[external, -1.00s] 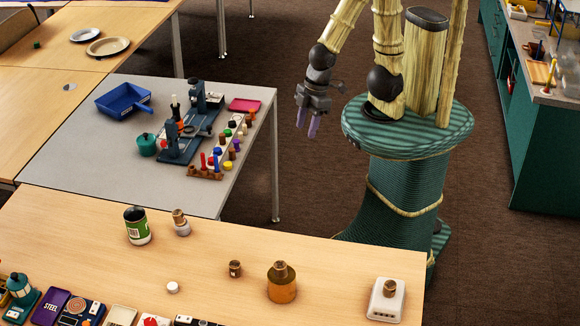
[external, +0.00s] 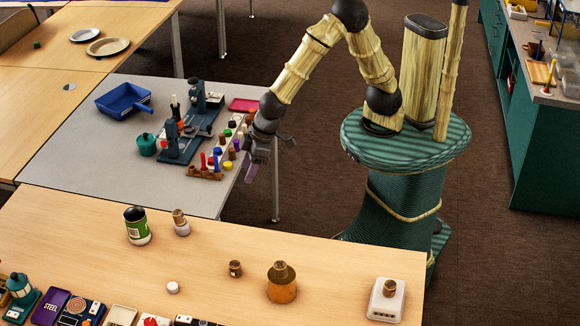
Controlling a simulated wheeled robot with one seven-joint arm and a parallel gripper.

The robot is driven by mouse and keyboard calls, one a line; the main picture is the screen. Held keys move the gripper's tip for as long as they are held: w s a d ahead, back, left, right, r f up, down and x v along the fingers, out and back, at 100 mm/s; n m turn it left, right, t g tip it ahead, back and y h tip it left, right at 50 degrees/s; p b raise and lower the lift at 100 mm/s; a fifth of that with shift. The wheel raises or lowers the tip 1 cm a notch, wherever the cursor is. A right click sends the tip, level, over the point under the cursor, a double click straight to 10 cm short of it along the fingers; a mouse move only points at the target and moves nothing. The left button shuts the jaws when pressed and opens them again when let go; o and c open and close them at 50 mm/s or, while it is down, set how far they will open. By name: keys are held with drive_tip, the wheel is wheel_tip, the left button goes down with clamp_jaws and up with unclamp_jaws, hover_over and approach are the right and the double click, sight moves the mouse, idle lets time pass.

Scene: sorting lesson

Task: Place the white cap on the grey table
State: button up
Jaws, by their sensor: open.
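A small white cap (external: 173,287) lies on the wooden table in front, left of its middle. The grey table (external: 85,160) stands behind that table, with several things on its right half. My gripper (external: 257,172) is open and empty, fingers pointing down, near the right edge of the grey table. It is behind and to the right of the white cap, well apart from it. The far finger is hard to make out.
On the wooden table (external: 330,255) stand a green-labelled can (external: 137,226), a corked bottle (external: 181,223), an orange jar (external: 282,284) and a white block (external: 386,300). A blue dustpan (external: 122,99) lies on the grey table; its front left is clear.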

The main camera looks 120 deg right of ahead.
drive_tip(key=w+a+f+t+h+b, duration=0.1)
drive_tip(key=w+a+f+b, duration=0.1)
drive_tip(key=w, duration=0.5)
drive_tip(key=w+a+f+m+t+h+b, duration=0.1)
drive_tip(key=w+a+f+b, duration=0.1)
drive_tip(key=w+f, duration=0.3)
drive_tip(key=w+a+f+t+b, duration=0.2)
drive_tip(key=w+a+f, duration=0.2)
drive_tip(key=w, duration=0.4)
drive_tip(key=shift+w+a+f+h+b, duration=0.15)
drive_tip(key=shift+w+a+h+b, duration=0.15)
drive_tip(key=shift+h+b, duration=0.1)
drive_tip(key=t+b, duration=0.2)
approach(173, 288)
drive_tip(key=shift+s+d+f, duration=0.35)
drive_tip(key=shift+d+f, duration=0.15)
drive_tip(key=shift+d, duration=0.15)
drive_tip(key=shift+w+a+r+n+t, duration=0.1)
drive_tip(key=shift+w+a+n+t, duration=0.05)
drive_tip(key=shift+a+n+t, duration=0.2)
drive_tip(key=shift+p+x, duration=0.3)
drive_tip(key=shift+x, duration=0.8)
